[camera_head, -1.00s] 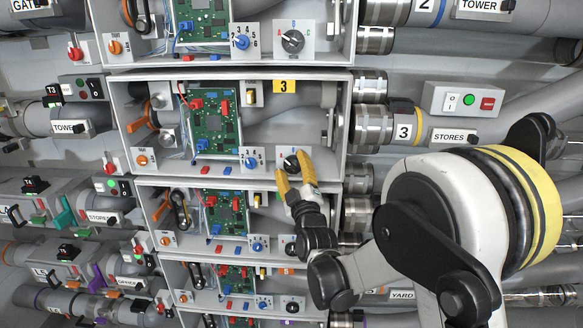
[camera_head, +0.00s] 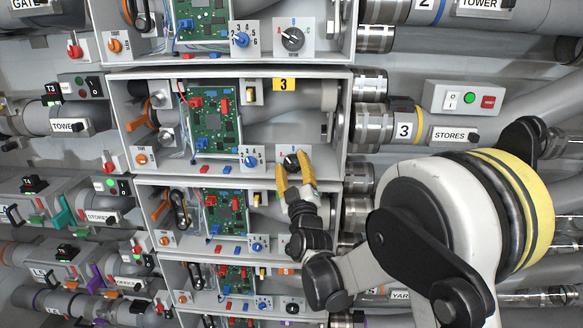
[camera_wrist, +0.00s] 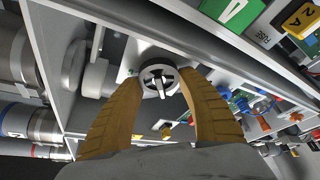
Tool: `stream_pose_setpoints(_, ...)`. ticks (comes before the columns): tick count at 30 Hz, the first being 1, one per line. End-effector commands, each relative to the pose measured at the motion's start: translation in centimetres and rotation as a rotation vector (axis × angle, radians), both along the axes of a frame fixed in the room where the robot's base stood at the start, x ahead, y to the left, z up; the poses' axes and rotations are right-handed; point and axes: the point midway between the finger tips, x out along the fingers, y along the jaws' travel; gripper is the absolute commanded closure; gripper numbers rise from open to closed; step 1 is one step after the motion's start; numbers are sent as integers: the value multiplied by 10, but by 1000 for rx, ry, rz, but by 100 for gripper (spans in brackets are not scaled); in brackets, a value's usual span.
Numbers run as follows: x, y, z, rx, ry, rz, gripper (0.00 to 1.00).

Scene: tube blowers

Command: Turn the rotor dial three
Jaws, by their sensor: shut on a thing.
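The bay marked 3 by a yellow label (camera_head: 284,86) has a black rotor dial (camera_head: 290,162) on a white plate at its lower right. My gripper (camera_head: 293,165) is at this dial, with one yellow finger on each side of it. In the wrist view the dial (camera_wrist: 158,80) is a round dark knob with a pale bar across it, between the two fingertips (camera_wrist: 160,82). The fingers are shut on its rim. The dial's plate markings are mostly hidden by the fingers in the head view.
A blue numbered knob (camera_head: 250,161) and a green circuit board (camera_head: 212,125) are left of the dial. Another rotor dial (camera_head: 292,39) is in the bay above. The bay's right wall (camera_head: 342,130) stands close to my gripper. My arm comes from the lower right.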

Motion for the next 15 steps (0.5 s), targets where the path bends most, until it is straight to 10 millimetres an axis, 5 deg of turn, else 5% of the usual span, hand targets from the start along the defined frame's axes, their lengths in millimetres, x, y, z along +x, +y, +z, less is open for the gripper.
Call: stream_pose_setpoints(15, 0, -1, -1, 478, -16, 1, 83)
